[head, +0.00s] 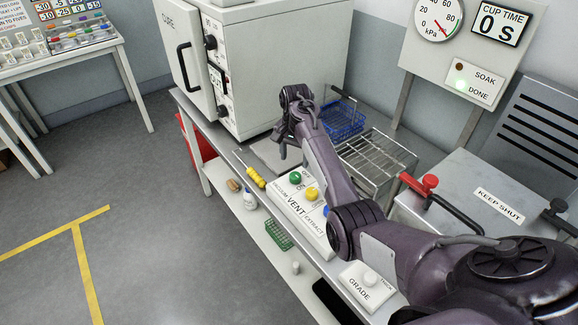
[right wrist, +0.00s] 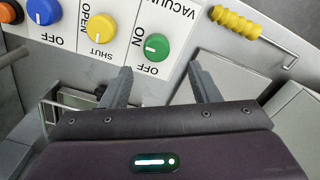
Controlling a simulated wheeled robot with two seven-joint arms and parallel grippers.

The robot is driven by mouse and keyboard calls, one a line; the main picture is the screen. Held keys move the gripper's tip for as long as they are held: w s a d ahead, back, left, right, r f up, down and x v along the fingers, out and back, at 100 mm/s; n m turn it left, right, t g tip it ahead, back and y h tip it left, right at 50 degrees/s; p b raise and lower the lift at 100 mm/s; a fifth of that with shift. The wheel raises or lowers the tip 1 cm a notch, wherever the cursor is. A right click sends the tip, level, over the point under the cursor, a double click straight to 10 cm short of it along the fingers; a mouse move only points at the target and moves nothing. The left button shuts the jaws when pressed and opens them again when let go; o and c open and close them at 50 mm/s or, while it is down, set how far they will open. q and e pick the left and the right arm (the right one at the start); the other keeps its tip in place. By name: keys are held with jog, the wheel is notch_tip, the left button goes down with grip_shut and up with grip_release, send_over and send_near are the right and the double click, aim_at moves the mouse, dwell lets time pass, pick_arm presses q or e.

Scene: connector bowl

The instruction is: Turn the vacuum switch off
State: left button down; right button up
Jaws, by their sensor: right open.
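The vacuum switch is a round green knob (right wrist: 156,46) on a white panel, with a white mark on its left side in the right wrist view. An OFF label is beside it, and the word VACUUM is printed next to it. In the head view the green knob (head: 296,178) is at the far end of the panel (head: 304,211). My right gripper (right wrist: 160,69) is open and empty, its two fingertips on either side of the knob's near side in the picture; I cannot tell whether they touch it. My left gripper is not in view.
A yellow knob (right wrist: 101,29) and a blue knob (right wrist: 44,10) sit beside the green one. A yellow-handled hooked tool (right wrist: 238,23) lies close by. A white oven (head: 262,60), blue basket (head: 343,121) and wire rack (head: 377,158) stand around the arm.

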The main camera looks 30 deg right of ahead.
aim_at(295, 175)
jog(key=f, duration=0.2)
jog(key=s+f+p, duration=0.1)
jog(key=shift+f, duration=0.35)
notch_tip(295, 175, down, 2)
jog(key=shift+w+f, duration=0.2)
jog(key=shift+f, duration=0.3)
jog(key=c, duration=1)
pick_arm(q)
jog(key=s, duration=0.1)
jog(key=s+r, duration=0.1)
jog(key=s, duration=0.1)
pick_arm(e)
jog(key=shift+o, duration=0.2)
